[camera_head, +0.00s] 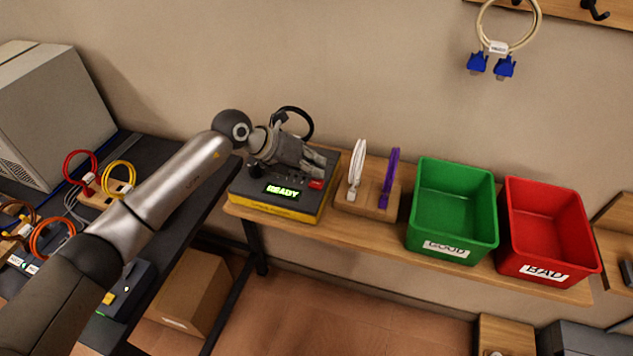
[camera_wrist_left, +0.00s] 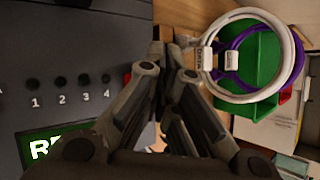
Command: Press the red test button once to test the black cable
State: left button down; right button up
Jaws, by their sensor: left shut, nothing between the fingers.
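The cable tester (camera_head: 265,206) is a dark box with a yellow lower edge, on the wooden shelf. Its green display (camera_head: 282,191) reads READY. The red test button (camera_head: 317,184) is at its right front corner; a small red bit (camera_wrist_left: 127,78) also shows beside my fingers in the left wrist view. The black cable (camera_head: 303,112) loops up behind my left gripper, its ends hidden. My left gripper (camera_head: 322,166) is shut and empty, above the tester, fingertips close to the button; it also shows in the left wrist view (camera_wrist_left: 172,48). I cannot tell whether it touches. My right gripper is out of view.
Right of the tester, a wooden holder (camera_head: 352,204) carries a white cable (camera_head: 356,165) and a purple cable (camera_head: 391,178). Further right stand a green GOOD bin (camera_head: 428,225) and a red BAD bin (camera_head: 522,246). A beige cable (camera_head: 481,22) hangs on the wall.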

aim_at(314, 180)
pick_arm(q)
jog(key=shift+f, duration=0.15)
jog(key=shift+f+b, duration=0.3)
jog(key=shift+f+b, duration=0.4)
jog(key=shift+f, duration=0.05)
dwell(0.8)
jog(key=shift+r, duration=0.1)
jog(key=shift+r+p, duration=0.6)
jog(key=shift+r, duration=0.15)
jog(key=shift+r+p, duration=1.65)
jog(key=shift+r, duration=0.9)
